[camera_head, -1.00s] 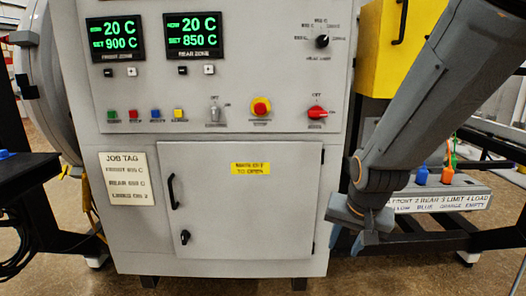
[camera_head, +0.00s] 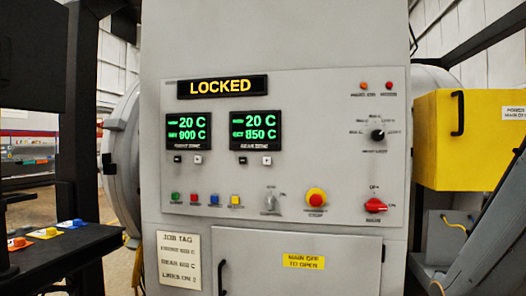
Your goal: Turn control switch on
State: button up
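The control switch (camera_head: 270,203) is a small grey knob with a lever on the lower part of the grey panel (camera_head: 330,100). Its lever looks about upright; the lettering around it is too blurred to read fully. To its right are a red and yellow stop button (camera_head: 316,197) and a red main switch (camera_head: 375,206). My gripper is not in view. Only a grey link of my arm shows at the lower right edge, apart from the panel.
An amber LOCKED display (camera_head: 222,87) sits above two green readouts, 20 C over 900 C (camera_head: 189,131) and 20 C over 850 C (camera_head: 255,131). A closed door (camera_head: 300,275) is below. A yellow box (camera_head: 466,140) stands at right, a dark table (camera_head: 60,245) at left.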

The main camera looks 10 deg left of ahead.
aim_at(271, 202)
jog(key=u, duration=0.25)
jog(key=k, duration=0.35)
jog(key=z, duration=0.85)
jog(key=i, duration=0.65)
jog(key=u, duration=0.65)
jog(key=i, duration=0.65)
jog(key=u, duration=0.6)
